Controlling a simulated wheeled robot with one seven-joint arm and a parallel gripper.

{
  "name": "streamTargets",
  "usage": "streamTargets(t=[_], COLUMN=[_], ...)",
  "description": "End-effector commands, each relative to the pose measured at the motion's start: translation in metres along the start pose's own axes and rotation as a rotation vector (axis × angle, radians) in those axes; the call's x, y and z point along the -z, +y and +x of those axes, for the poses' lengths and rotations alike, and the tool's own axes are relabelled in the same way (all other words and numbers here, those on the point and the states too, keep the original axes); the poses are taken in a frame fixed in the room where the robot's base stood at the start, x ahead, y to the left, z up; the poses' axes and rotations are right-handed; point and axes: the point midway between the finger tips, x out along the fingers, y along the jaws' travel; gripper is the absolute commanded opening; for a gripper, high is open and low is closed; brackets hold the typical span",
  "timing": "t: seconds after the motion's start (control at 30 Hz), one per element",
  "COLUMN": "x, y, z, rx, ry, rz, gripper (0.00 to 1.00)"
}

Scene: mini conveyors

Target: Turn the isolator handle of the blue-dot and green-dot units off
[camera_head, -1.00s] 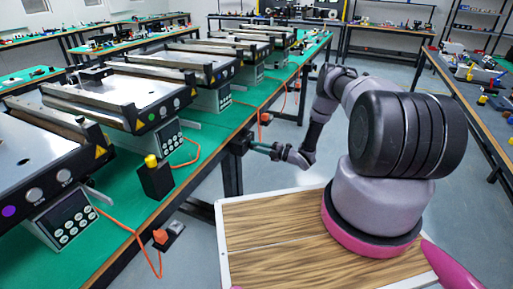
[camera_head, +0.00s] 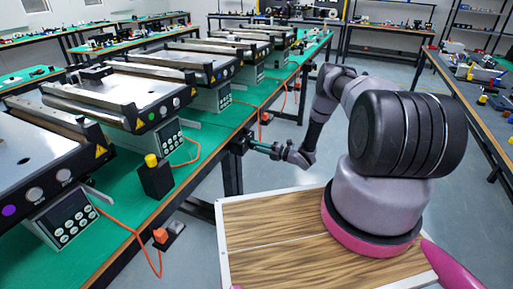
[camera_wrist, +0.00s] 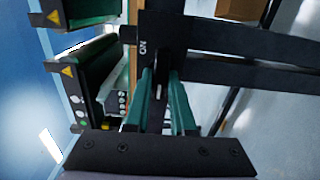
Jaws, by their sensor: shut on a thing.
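The green-dot unit (camera_head: 120,92) is a conveyor on the left bench, with a green dot on its front. A farther conveyor (camera_head: 190,65) has a small dot whose blue colour I cannot confirm. My gripper (camera_head: 255,147) is at the bench's front edge, beside a dark isolator box (camera_head: 239,142). In the wrist view, the green fingers of my gripper (camera_wrist: 163,80) are shut on a thin isolator handle (camera_wrist: 159,91) in front of a dark plate with I and O marks (camera_wrist: 143,46). The handle is mostly hidden; I cannot tell which unit it serves.
A purple-dot unit (camera_head: 40,185) stands nearest. A black box with a yellow button (camera_head: 155,177) stands on the green bench top. The aisle floor (camera_head: 275,172) is clear.

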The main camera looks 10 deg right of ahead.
Motion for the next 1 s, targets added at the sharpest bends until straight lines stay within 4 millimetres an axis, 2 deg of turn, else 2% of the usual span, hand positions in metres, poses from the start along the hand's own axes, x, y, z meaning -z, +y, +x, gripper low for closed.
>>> streamTargets(t=[0.03, 0.1, 0.4, 0.53, 1.0], x=[0.001, 0.001, 0.0, -0.001, -0.001], y=[-0.002, -0.002, -0.001, -0.001, -0.001], z=[-0.002, -0.002, -0.001, -0.009, -0.095], rx=[0.003, 0.003, 0.001, 0.002, 0.002], ry=[0.0, 0.0, 0.0, -0.002, -0.002], rz=[0.001, 0.001, 0.001, 0.001, 0.002], gripper=[0.26, 0.53, 0.53, 0.53, 0.53])
